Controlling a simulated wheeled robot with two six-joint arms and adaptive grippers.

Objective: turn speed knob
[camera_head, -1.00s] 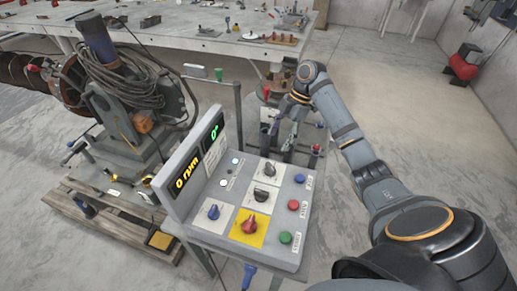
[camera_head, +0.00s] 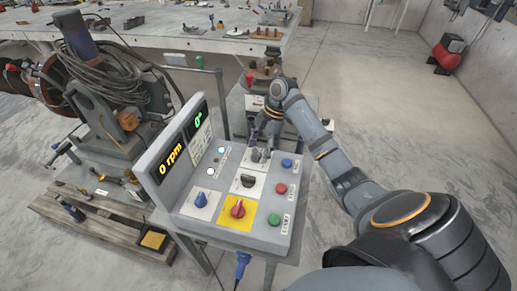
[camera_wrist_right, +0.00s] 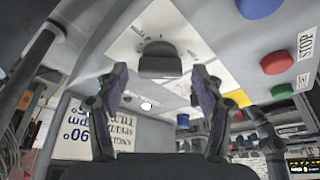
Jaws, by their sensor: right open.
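The grey control panel (camera_head: 220,228) has several knobs: a blue one (camera_head: 201,200), a red one (camera_head: 237,208) on a yellow plate, a black one (camera_head: 247,181), and a dark one (camera_head: 260,155) at the back. I cannot read which is labelled speed. My right gripper (camera_head: 264,139) points down at the panel's back end, close to the back knob. In the right wrist view, the open right gripper (camera_wrist_right: 158,90) has a dark knob (camera_wrist_right: 158,60) on a white plate ahead of and between its fingers; contact is not clear. My left gripper is out of view.
The upright display (camera_head: 180,160) reads 0 rpm and 0°. Blue, red and green buttons (camera_head: 281,188) line the panel's right side. The auger machine (camera_head: 100,110) stands left on a pallet.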

